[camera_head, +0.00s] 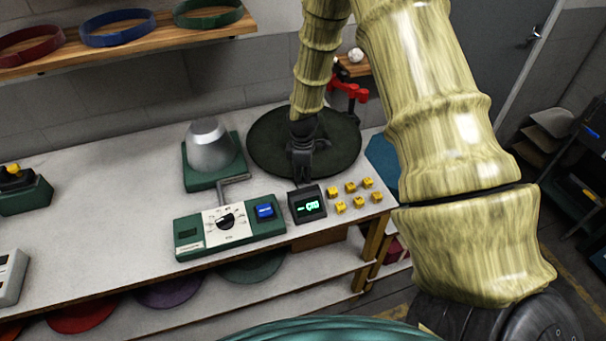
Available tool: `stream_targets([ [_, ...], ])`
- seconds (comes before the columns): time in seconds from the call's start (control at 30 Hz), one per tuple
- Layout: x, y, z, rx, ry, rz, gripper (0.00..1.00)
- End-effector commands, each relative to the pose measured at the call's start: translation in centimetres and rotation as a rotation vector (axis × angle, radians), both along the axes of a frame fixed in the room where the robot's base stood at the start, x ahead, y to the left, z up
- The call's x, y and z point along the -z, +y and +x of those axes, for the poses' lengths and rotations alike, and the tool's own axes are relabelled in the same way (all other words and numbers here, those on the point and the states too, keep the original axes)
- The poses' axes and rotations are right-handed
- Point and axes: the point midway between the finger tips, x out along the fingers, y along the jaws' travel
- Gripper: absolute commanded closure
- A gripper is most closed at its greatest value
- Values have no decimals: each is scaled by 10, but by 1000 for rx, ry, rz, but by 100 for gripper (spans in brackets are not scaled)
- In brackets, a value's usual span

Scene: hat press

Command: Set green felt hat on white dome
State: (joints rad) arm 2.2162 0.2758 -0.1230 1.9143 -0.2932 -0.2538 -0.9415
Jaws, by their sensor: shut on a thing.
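The green felt hat (266,147) shows as a wide, dark green round with a thin rim, at the back right of the white table. My gripper (300,176) points down over it and is shut at its near edge. The fingertips are small and dark here, so the exact grip is hard to see. The gripper hides part of the hat's middle and front. The white dome (211,147) looks pale grey, stands upright on a square green base to the left of the hat, and is bare.
A green control box (189,236) with a dial and blue button stands in front of the dome. A small display (308,204) and several yellow blocks (350,188) lie right of it. A red clamp (349,90) is behind the hat. The table's left middle (100,170) is clear.

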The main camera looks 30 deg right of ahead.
Motion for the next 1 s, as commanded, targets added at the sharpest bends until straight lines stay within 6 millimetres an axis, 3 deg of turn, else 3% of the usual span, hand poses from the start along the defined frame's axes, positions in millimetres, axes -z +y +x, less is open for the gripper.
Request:
stream_targets([
  [0.17, 0, 0, 0, -1, -1, 0, 100],
  [0.2, 0, 0, 0, -1, -1, 0, 89],
  [0.33, 0, 0, 0, -1, -1, -1, 66],
  [0.73, -3, 0, 0, 0, -1, -1, 66],
  [1.0, -33, 1, 0, -1, -3, 0, 66],
])
